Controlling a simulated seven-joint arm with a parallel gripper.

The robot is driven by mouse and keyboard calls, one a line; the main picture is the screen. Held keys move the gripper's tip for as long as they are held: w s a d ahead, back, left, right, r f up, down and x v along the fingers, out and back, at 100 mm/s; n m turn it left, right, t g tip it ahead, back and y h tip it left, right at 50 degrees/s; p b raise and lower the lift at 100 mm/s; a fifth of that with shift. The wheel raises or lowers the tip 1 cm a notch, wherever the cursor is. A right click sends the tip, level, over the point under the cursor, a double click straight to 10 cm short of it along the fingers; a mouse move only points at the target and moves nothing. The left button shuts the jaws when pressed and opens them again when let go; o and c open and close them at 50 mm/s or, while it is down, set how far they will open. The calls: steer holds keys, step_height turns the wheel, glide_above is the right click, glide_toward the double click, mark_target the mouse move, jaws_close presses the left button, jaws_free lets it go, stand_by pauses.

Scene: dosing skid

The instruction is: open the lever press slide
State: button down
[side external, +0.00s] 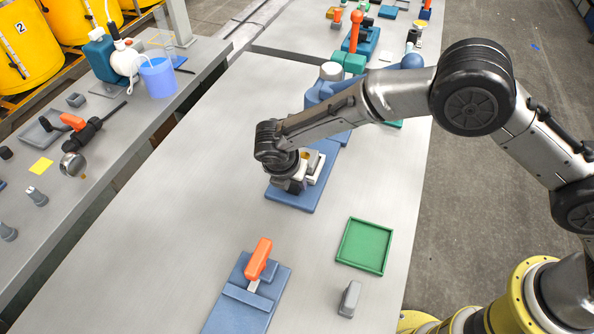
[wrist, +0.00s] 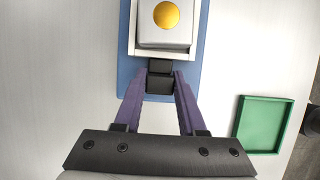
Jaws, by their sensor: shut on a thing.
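The lever press (side external: 318,98) is a blue machine with a blue base plate (side external: 310,199) on the grey bench. Its slide (side external: 317,167) is a pale tray at the front of the base. In the wrist view the slide (wrist: 134,48) holds a light grey block (wrist: 165,32) with a gold disc on top. A black handle (wrist: 160,82) sticks out from the slide's near edge. My gripper (wrist: 161,79) has its purple fingers shut on this handle from both sides. In the side view my gripper (side external: 295,186) is low over the base, and my wrist hides part of the slide.
A green tray (side external: 364,246) lies right of the press, and a small grey block (side external: 349,299) is in front of it. A blue fixture with an orange handle (side external: 258,259) stands nearer. The bench left of the press is clear.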

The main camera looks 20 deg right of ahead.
steer(key=shift+c, duration=2.4)
jaws_free()
steer(key=shift+r, duration=0.15)
steer(key=v, duration=1.3)
steer(key=shift+r, duration=0.3)
steer(key=shift+s+a, duration=0.1)
